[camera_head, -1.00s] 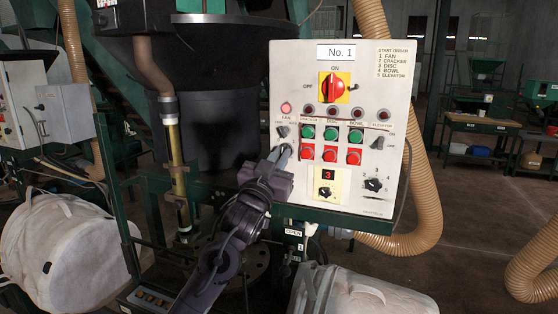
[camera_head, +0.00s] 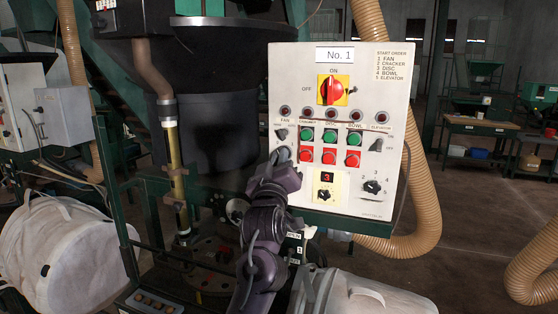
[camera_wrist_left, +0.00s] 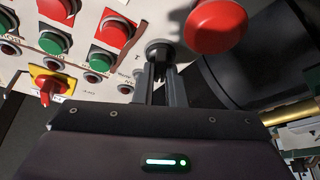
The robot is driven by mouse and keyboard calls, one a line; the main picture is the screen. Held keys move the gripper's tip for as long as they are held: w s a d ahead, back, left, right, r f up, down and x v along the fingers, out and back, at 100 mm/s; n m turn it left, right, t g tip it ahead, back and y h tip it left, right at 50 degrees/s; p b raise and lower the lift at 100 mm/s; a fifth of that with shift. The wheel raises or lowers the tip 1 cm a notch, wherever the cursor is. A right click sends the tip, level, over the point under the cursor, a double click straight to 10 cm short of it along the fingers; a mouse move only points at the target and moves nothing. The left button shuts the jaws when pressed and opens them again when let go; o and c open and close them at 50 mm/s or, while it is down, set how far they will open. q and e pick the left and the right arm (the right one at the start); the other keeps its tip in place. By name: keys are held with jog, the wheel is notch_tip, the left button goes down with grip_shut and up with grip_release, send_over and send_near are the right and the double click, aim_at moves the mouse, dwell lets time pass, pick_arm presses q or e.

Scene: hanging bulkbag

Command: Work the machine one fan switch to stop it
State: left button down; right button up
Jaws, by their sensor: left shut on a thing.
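The grey-white control panel (camera_head: 391,195) is marked No. 1. The black fan switch (camera_head: 281,134) is at its left side, under a dark fan lamp (camera_head: 285,112). My left gripper (camera_head: 281,153) reaches up to it from below. In the left wrist view the fingers (camera_wrist_left: 160,78) are shut at the round black fan switch (camera_wrist_left: 158,48), its handle between them. Which way the handle points is hard to tell. My right gripper is out of view.
A large red mushroom button (camera_wrist_left: 215,25) is close beside the fingers. Green buttons (camera_head: 307,133) and red buttons (camera_head: 306,154) lie to the right. Above them is the red main switch (camera_head: 331,91).

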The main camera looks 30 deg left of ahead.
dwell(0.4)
pick_arm(q)
jog(key=c, duration=1.5)
grip_release()
jog(key=b+v, duration=0.3)
jog(key=v, duration=0.4)
jog(key=shift+s+d+f, duration=0.15)
jog(key=shift+s+d, duration=0.05)
jog(key=shift+s, duration=0.1)
